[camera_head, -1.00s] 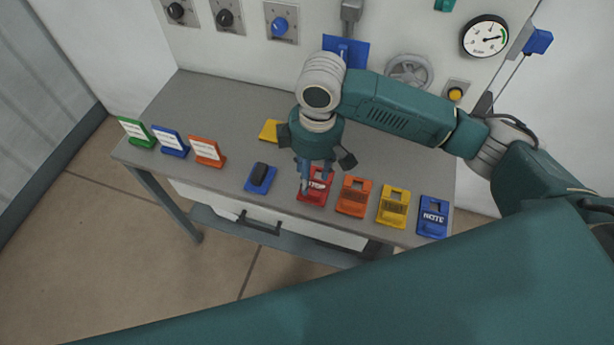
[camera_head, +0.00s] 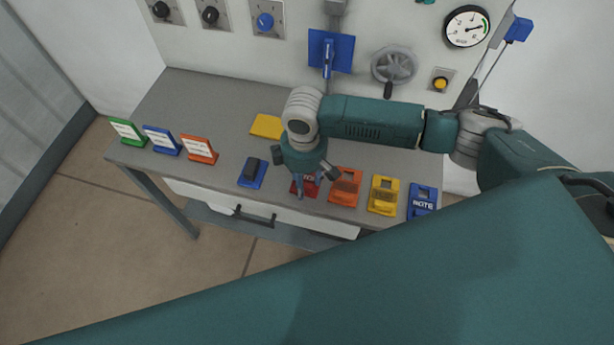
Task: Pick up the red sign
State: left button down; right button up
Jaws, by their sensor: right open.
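The red sign (camera_head: 312,189) lies on the table between a blue piece with a black top and an orange sign. White lettering shows on it, partly hidden by my gripper. My right gripper (camera_head: 299,190) points down over the red sign, with its fingers at the sign's left part. It is open, and I cannot tell whether the fingers touch the sign. My left gripper is not in view.
A blue piece (camera_head: 252,173) is to the left. Green (camera_head: 127,131), blue (camera_head: 162,140) and orange (camera_head: 199,149) label stands are farther left.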

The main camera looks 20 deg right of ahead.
aim_at(305, 183)
jog(key=shift+f, duration=0.2)
grip_shut()
jog(key=shift+r, duration=0.2)
notch_tip(305, 183, up, 20)
jog(key=b, duration=0.3)
jog(key=s+d+m, duration=0.5)
jog(key=s+m, duration=0.3)
jog(key=m, duration=0.3)
jog(key=shift+s+d+r+b, duration=0.15)
jog(key=shift+s+r+b, duration=0.1)
jog(key=shift+b, duration=0.2)
